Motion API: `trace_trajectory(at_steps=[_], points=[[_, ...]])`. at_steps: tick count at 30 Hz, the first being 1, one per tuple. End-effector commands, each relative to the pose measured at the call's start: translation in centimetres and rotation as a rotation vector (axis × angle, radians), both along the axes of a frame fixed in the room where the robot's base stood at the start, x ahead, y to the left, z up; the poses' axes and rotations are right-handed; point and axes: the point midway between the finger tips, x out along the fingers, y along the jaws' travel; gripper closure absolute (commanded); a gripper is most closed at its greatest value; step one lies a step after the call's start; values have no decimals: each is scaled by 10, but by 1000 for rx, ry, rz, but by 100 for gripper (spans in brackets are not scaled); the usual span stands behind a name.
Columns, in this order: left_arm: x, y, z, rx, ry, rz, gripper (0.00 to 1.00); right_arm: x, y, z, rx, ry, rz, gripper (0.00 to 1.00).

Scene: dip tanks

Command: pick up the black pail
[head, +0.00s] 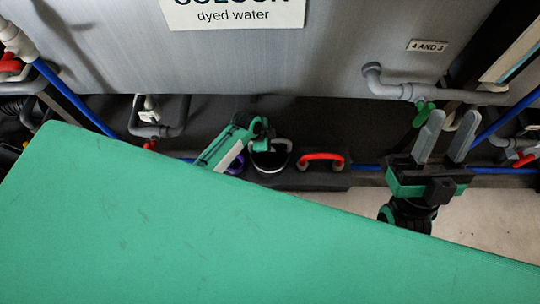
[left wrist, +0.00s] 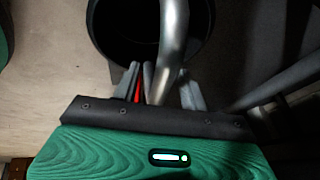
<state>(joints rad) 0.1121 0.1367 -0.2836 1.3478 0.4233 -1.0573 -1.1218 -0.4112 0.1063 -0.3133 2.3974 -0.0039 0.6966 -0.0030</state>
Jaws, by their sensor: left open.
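The black pail (head: 270,160) stands on a dark low ledge below the tank in the head view. Its dark round mouth (left wrist: 150,20) fills the top of the left wrist view, with a grey metal handle (left wrist: 173,45) running down from it. My left gripper (head: 260,128) is over the pail in the head view. In the left wrist view its fingers (left wrist: 163,88) are open, with the handle passing between them; I cannot tell whether they touch it. My right gripper (head: 447,125) is open and empty, well to the right of the pail.
A red handle (head: 320,156) is just right of the pail and a purple one (head: 236,166) is just left. A large grey tank (head: 270,60) stands behind, with pipes (head: 395,90) below it. A broad green surface hides the lower part of the head view.

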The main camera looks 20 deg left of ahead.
Motion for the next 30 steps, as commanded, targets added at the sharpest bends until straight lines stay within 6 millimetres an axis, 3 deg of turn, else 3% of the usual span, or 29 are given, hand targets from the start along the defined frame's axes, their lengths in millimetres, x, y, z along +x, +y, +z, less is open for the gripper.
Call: trace_trajectory(at_steps=[5,12,26,30], points=[[0,0,0,0,0,0,57,0,0,0,0,1,0,64],[0,0,0,1,0,-1,100,0,0,0,-1,2,0,64],[0,0,2,0,0,-1,100,0,0,-2,0,2,1,64],[1,0,11,1,-2,-1,100,2,1,-3,-5,21,3,64]])
